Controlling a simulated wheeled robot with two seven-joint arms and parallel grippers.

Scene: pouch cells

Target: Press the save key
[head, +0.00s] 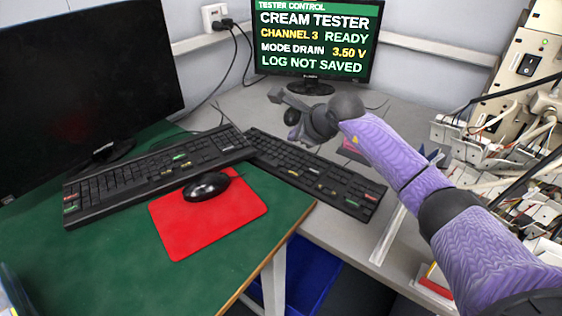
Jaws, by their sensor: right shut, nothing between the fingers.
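The tester screen (315,40) at the back reads "CREAM TESTER", "CHANNEL 3 READY", "MODE DRAIN 3.50 V" and "LOG NOT SAVED". A black keyboard (312,172) lies on the grey desk in front of it. A second black keyboard (150,178) lies on the green mat to the left. Both have a few coloured keys, and their labels are too small to read, so I cannot tell which is the save key. My right gripper (277,97) is shut and empty, above the grey desk behind the right keyboard, seemingly apart from the keys. My left gripper is not in view.
A black mouse (206,186) sits on a red mouse pad (190,235) on the green mat (100,275). A dark monitor (85,85) stands at the left. Metal racks with cables (500,150) crowd the right. The grey desk (240,105) is partly clear near the tester screen.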

